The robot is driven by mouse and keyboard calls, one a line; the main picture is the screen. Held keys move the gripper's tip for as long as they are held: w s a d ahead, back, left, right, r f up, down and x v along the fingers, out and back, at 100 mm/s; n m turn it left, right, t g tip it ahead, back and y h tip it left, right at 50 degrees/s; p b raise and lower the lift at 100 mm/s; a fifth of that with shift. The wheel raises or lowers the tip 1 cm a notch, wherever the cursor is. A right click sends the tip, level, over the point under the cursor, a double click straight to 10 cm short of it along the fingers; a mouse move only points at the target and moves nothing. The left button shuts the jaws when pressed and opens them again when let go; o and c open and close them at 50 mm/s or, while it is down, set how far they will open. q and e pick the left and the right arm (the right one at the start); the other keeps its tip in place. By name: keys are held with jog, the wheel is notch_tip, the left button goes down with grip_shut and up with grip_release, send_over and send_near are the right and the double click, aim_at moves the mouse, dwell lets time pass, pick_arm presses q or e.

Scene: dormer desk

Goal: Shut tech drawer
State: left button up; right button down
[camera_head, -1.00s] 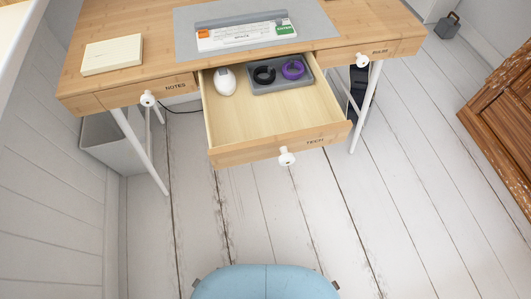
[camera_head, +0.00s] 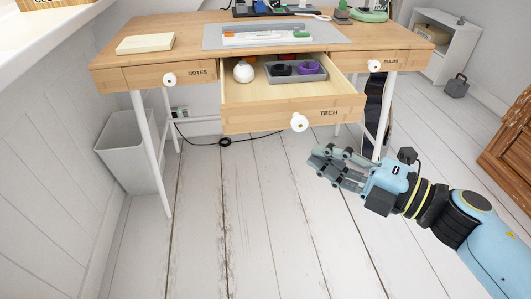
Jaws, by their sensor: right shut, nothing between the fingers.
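The tech drawer (camera_head: 255,115) is pulled out from the middle of the wooden desk (camera_head: 130,76). Its front carries the label TECH and a round white knob (camera_head: 299,122). Inside are a white mouse (camera_head: 243,71) and a grey tray (camera_head: 297,75) holding a black coil and a purple coil (camera_head: 310,68). My right gripper (camera_head: 318,163) is in the air in front of the desk, below and a little right of the knob, apart from it. Its fingers are shut with nothing between them. My left gripper is not in view.
The notes drawer (camera_head: 145,76) on the left and the bulbs drawer (camera_head: 368,64) on the right are shut. A white bin (camera_head: 128,152) stands under the desk's left side. A wooden piece (camera_head: 509,140) stands at the far right. The plank floor (camera_head: 235,220) in front is clear.

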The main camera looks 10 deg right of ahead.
jog(key=b, duration=0.1)
send_near(253, 113)
jog(key=s+a, duration=0.1)
jog(key=a, duration=0.2)
jog(key=w, duration=0.1)
jog(key=w+b, duration=0.1)
jog(key=w, duration=0.1)
jog(key=shift+w+a+f, duration=0.15)
jog(key=shift+a+f, duration=0.05)
jog(key=shift+a, duration=0.15)
jog(key=shift+w+r, duration=0.1)
jog(key=shift+w, duration=0.45)
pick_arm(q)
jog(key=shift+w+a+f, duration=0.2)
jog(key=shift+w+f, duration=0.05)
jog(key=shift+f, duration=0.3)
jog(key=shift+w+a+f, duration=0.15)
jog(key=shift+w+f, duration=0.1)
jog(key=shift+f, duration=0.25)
